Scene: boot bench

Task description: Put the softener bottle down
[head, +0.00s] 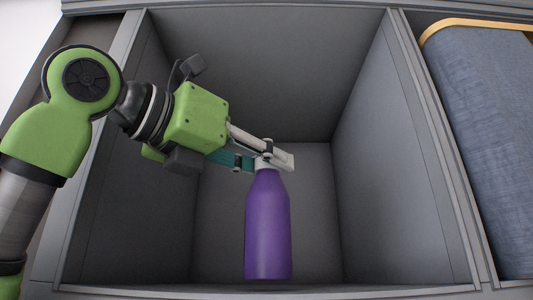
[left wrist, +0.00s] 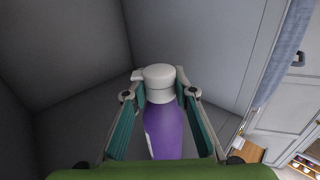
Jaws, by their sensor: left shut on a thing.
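The softener bottle (head: 267,226) is purple with a pale cap and stands upright inside a grey open compartment (head: 385,150). My left gripper (head: 268,161) is shut on the bottle's top, at the neck and cap. In the left wrist view the bottle (left wrist: 163,132) shows between the two fingers of the left gripper (left wrist: 158,88), its white cap towards the far side. Whether the bottle's base touches the compartment floor cannot be told. My right gripper is not in view.
The compartment's walls rise on all sides around the bottle and left gripper. A blue fabric bin (head: 488,130) with a yellowish rim stands in the compartment to the right. The compartment floor beside the bottle looks clear.

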